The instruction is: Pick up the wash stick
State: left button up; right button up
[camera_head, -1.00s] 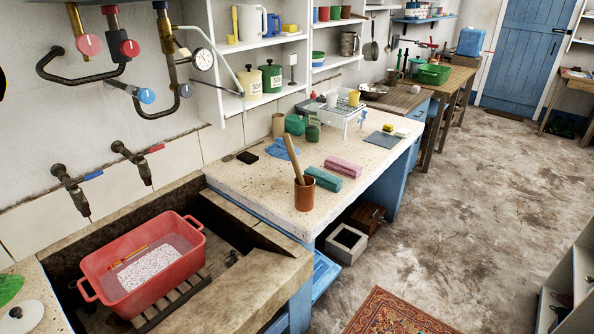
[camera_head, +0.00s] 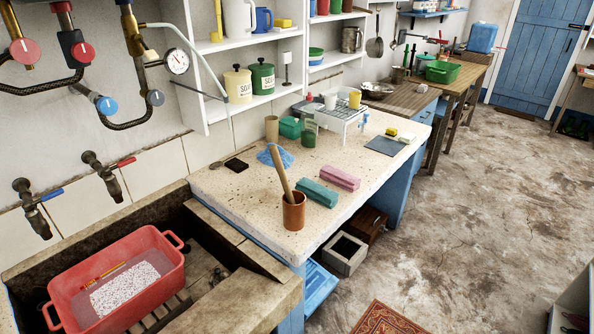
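The wash stick (camera_head: 279,170) is a plain wooden rod. Neither of my grippers shows in the head view.
A red tub (camera_head: 160,250) with liquid and white speckled matter sits in the stone trough (camera_head: 245,303) at lower left. Green (camera_head: 315,193) and pink (camera_head: 339,178) blocks lie right of the cup. A blue cloth (camera_head: 275,156) lies behind. Taps (camera_head: 105,173) project from the wall.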

aim_at(273, 150)
jog(key=i+l+u, duration=0.3)
jog(key=u, duration=0.15)
jog(key=i+l+u, duration=0.4)
